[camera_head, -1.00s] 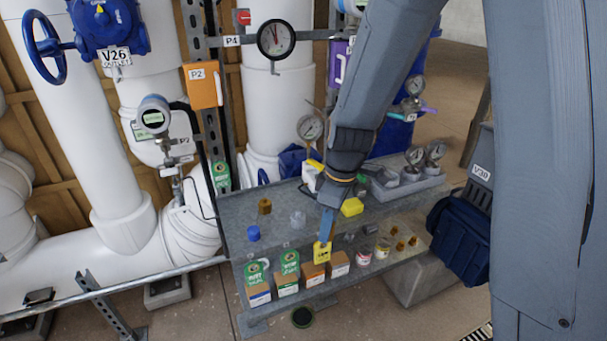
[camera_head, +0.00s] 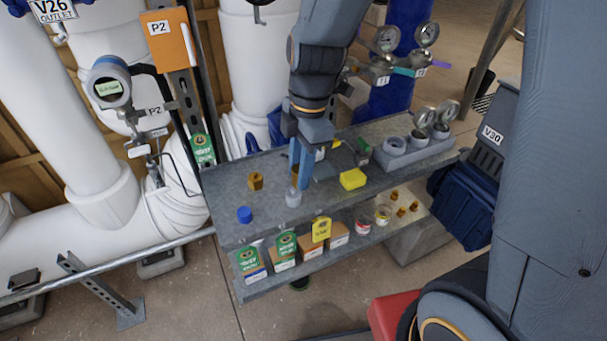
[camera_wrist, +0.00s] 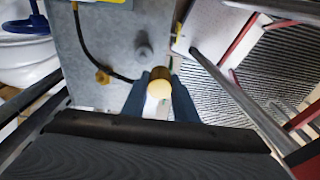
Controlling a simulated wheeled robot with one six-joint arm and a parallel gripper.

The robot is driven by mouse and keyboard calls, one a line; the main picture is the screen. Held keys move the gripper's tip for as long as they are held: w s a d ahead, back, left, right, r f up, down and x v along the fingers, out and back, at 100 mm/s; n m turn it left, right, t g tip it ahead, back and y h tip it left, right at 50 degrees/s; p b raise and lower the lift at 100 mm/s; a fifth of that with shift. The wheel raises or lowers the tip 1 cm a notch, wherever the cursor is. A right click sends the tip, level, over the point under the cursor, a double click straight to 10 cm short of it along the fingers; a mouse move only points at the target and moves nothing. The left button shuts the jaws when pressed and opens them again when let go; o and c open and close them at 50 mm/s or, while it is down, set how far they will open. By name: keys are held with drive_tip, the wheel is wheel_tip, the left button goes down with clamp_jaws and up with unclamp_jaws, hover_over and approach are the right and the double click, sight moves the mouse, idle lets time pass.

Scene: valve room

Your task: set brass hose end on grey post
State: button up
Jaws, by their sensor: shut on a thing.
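The brass hose end (camera_wrist: 158,78) is between the fingertips of my gripper (camera_wrist: 160,98) in the wrist view, its pale round end facing the camera. My gripper is shut on it. In the head view my gripper (camera_head: 301,170) is over the grey shelf top, and its fingers largely hide the hose end. The grey post (camera_head: 293,197) stands upright on the shelf, just in front of my fingers. It also shows in the wrist view (camera_wrist: 144,47), up and left of the hose end and apart from it. A black hose (camera_wrist: 90,48) runs toward the held end.
A brown fitting (camera_head: 256,181) and a blue cap (camera_head: 245,214) are left of the post. A yellow block (camera_head: 353,179) is to its right. A grey gauge holder (camera_head: 412,147) stands at the right back.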

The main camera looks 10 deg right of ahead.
sight(292, 190)
drive_tip(key=shift+w+a+f+b, duration=0.15)
drive_tip(key=shift+w+f+b, duration=0.1)
drive_tip(key=shift+w, duration=0.35)
drive_tip(key=shift+w+a+f+b, duration=0.2)
drive_tip(key=shift+w+f+b, duration=0.1)
drive_tip(key=shift+w, duration=0.25)
drive_tip(key=shift+w+a+f+b, duration=0.15)
drive_tip(key=shift+w+f+b, duration=0.1)
drive_tip(key=shift+w, duration=0.35)
drive_tip(key=shift+w+f+b, duration=0.1)
drive_tip(key=shift+f+b, duration=0.65)
drive_tip(key=shift+f, duration=0.4)
drive_tip(key=shift+f+b, duration=0.65)
drive_tip(key=shift+f, duration=0.7)
idle(0.3)
idle(0.4)
drive_tip(key=o, duration=1)
drive_tip(key=shift+c, duration=0.2)
